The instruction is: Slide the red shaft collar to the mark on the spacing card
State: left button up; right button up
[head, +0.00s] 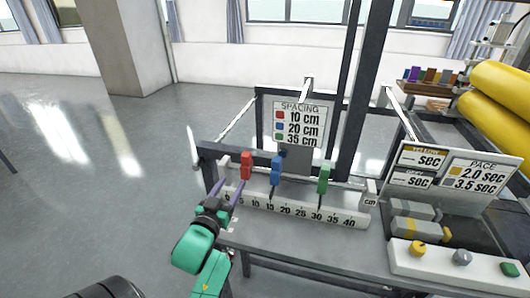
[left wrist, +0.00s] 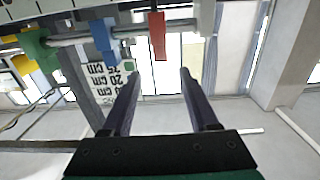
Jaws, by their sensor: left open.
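The red shaft collar (head: 246,165) sits on a horizontal rail above a white numbered scale (head: 290,209), toward its low end. The blue collar (head: 276,170) and green collar (head: 323,178) sit farther right on the rail. The spacing card (head: 300,122) behind reads red 10 cm, blue 20 cm, green 35 cm. My left gripper (head: 229,184) is open just in front of the rail's left end, near the red collar. In the left wrist view, the red collar (left wrist: 157,36) appears beyond and between the open fingertips (left wrist: 160,74), apparently ungripped. The red pointer's exact reading is hidden.
A pace card (head: 483,184) and a panel with yellow, grey and green knobs (head: 455,262) stand at the right. Yellow rolls (head: 500,95) lie behind them. Dark frame posts rise behind the rail. The floor at left is clear.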

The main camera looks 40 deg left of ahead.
aim_at(245, 160)
pick_arm(q)
jog(key=x, duration=0.4)
jog(key=p+x, duration=0.1)
jog(key=x, duration=0.7)
jog(key=shift+r+p, duration=0.35)
jog(key=shift+p, duration=0.05)
jog(key=shift+w+a+r, duration=0.1)
jog(key=shift+w, duration=0.05)
jog(key=shift+c, duration=0.6)
grip_shut()
pick_arm(e)
jog(key=shift+s+d+r, duration=0.15)
jog(key=shift+s+r, duration=0.2)
jog(key=shift+r, duration=0.15)
jog(key=shift+s+d+r, duration=0.1)
jog(key=shift+s+r, duration=0.2)
jog(key=shift+r, duration=0.2)
jog(key=shift+s+d, duration=0.1)
jog(key=shift+d, duration=0.15)
